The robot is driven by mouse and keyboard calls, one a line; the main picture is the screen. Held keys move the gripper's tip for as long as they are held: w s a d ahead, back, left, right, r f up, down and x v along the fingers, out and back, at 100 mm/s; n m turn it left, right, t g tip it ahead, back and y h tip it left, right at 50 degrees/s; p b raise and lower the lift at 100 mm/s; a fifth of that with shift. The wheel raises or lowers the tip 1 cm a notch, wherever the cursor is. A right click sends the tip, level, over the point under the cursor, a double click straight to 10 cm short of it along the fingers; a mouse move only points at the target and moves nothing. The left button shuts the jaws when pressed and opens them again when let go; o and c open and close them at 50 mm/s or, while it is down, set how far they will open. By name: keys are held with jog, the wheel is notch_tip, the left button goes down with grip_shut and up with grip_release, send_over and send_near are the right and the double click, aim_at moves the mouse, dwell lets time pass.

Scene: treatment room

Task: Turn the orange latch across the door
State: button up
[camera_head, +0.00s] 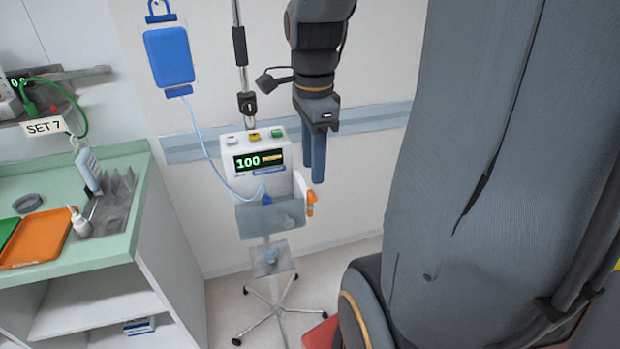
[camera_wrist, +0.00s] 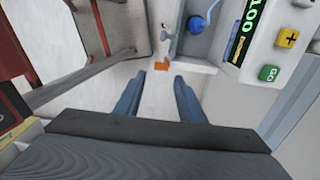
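The orange latch (camera_head: 311,203) is small and sits at the right side of the white pump (camera_head: 228,175), beside a grey-blue front panel (camera_head: 255,222) below the display. I cannot tell for sure whether that panel is the door. My gripper (camera_head: 313,172) points down, with its blue fingers above the latch in the picture. In the wrist view, the fingers of my gripper (camera_wrist: 158,75) are apart with nothing between them. The orange latch (camera_wrist: 161,67) shows just beyond the fingertips, in the gap. I see no contact with it.
The pump stands on a wheeled pole (camera_head: 265,258) with a blue bag (camera_head: 168,55) and its tube at left. A green counter (camera_head: 120,240) with an orange tray (camera_head: 38,238) is at far left. A wall rail (camera_head: 365,120) runs behind.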

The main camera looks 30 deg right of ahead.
aim_at(313, 194)
notch_tip(313, 194, down, 7)
jog(key=shift+a+r+p, duration=0.1)
jog(key=shift+r+p, duration=0.05)
jog(key=shift+p, duration=0.4)
jog(key=shift+s, duration=0.1)
jog(key=c, duration=0.9)
